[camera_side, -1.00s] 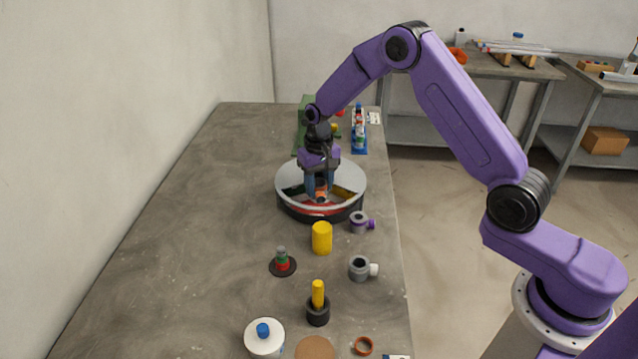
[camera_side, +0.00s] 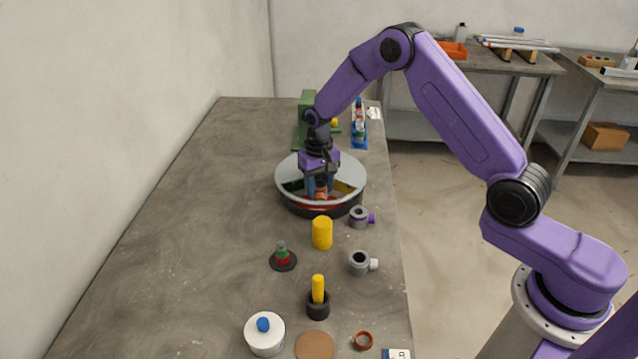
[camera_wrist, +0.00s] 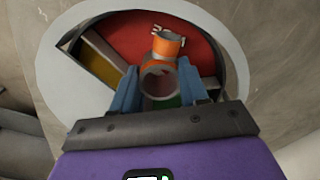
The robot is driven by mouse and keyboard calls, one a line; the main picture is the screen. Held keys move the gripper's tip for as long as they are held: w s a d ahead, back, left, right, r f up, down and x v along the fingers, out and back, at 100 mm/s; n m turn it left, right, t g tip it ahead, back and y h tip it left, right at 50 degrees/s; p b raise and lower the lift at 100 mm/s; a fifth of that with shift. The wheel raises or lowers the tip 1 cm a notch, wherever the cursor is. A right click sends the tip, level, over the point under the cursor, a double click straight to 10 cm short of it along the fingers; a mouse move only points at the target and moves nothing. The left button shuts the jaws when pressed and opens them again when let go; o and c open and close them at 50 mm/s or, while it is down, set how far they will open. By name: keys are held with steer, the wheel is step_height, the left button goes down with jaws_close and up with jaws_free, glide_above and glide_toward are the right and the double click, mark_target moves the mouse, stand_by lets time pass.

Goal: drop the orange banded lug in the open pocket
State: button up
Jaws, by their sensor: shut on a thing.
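My gripper (camera_side: 320,190) is shut on the orange banded lug (camera_wrist: 168,45), a grey ring-like piece with an orange band and a small orange-banded stub. In the wrist view the blue fingers (camera_wrist: 125,92) press on both sides of it. The lug is over the opening of a round dish (camera_side: 355,171) with a white top plate and dark side. Through the opening, a red pocket (camera_wrist: 200,42) with partly hidden lettering lies beneath and beyond the lug. A yellow pocket (camera_wrist: 98,66) is to its left, behind a divider. Some green shows through the lug. Its height above the pocket floor is unclear.
A yellow cylinder (camera_side: 322,233), two grey fittings (camera_side: 359,263), a red-green stacked piece (camera_side: 282,257) and a white lidded jar (camera_side: 264,336) stand in front of the dish. The table's left side is clear.

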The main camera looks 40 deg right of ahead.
steer(key=o, duration=1.4)
steer(key=shift+w+d+r, duration=0.1)
steer(key=shift+r, duration=1.8)
step_height(320, 180, up, 5)
steer(key=shift+r, duration=0.1)
